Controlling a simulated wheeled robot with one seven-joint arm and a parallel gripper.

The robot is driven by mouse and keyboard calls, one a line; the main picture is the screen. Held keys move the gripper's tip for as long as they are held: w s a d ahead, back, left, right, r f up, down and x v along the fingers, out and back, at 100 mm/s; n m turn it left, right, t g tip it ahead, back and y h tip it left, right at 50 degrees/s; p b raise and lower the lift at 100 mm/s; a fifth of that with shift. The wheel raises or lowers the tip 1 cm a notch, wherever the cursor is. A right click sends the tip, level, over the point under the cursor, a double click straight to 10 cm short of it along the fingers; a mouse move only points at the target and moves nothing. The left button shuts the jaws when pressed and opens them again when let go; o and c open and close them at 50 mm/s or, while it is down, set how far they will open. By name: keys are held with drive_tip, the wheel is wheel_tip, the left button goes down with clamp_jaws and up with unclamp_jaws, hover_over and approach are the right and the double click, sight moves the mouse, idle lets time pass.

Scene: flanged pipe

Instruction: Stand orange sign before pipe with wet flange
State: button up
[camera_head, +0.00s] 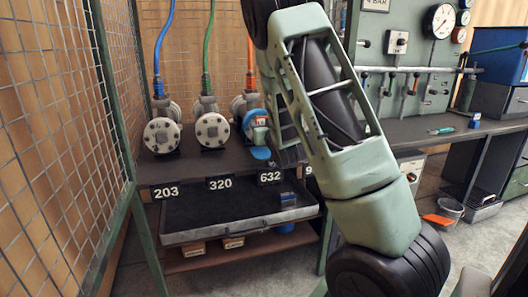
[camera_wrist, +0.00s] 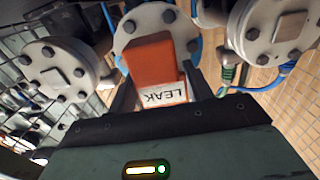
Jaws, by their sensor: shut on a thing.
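In the wrist view my gripper (camera_wrist: 158,84) is shut on an orange sign (camera_wrist: 151,60) with a white panel reading LEAK. The sign is in front of a round grey bolted flange (camera_wrist: 128,28) and hides part of it. Another flange (camera_wrist: 60,70) is at the left and one (camera_wrist: 278,32) at the right. In the head view bolted pipe flanges stand in a row on the bench: one (camera_head: 162,135) above label 203 and one (camera_head: 212,130) above label 320. The pipe above 632 (camera_head: 243,105) is partly hidden. I cannot make out wetness on any flange.
My arm crosses the head view and hides part of the bench (camera_head: 150,172). A mesh fence (camera_head: 60,110) closes the left side. A dark tray (camera_head: 220,235) sits under the bench. Gauges (camera_head: 440,20) and a horizontal rail are at the right.

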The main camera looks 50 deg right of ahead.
drive_tip(key=shift+f+b, duration=1)
drive_tip(key=shift+f, duration=2.1)
drive_tip(key=shift+f, duration=0.2)
drive_tip(key=o, duration=1)
drive_tip(key=shift+r, duration=0.1)
